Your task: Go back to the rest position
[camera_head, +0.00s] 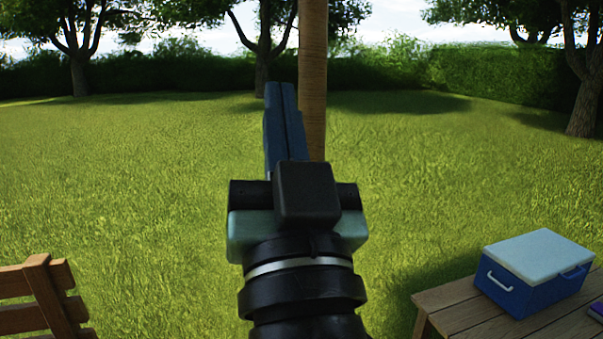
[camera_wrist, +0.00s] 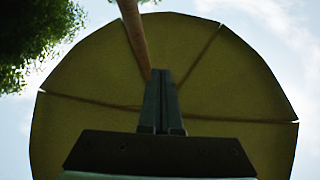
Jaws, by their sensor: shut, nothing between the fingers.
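My gripper (camera_head: 281,92) is in the middle of the head view, raised over the lawn with its fingers pointing up and away. Its two blue-grey fingers lie side by side, shut, with nothing held. In the wrist view my gripper (camera_wrist: 160,75) points up toward the underside of a round parasol (camera_wrist: 110,80), with sky around it. The wooden parasol pole (camera_head: 313,60) stands just right of the fingers in the head view. I cannot tell the gap between the fingers and the pole.
A wooden table (camera_head: 432,299) at the lower right carries a blue cooler (camera_head: 535,285) with a pale lid. A purple item (camera_head: 597,311) is cut off at the right edge. A wooden chair (camera_head: 42,290) stands at the lower left. Open lawn (camera_head: 150,200) lies between, with trees and hedges behind.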

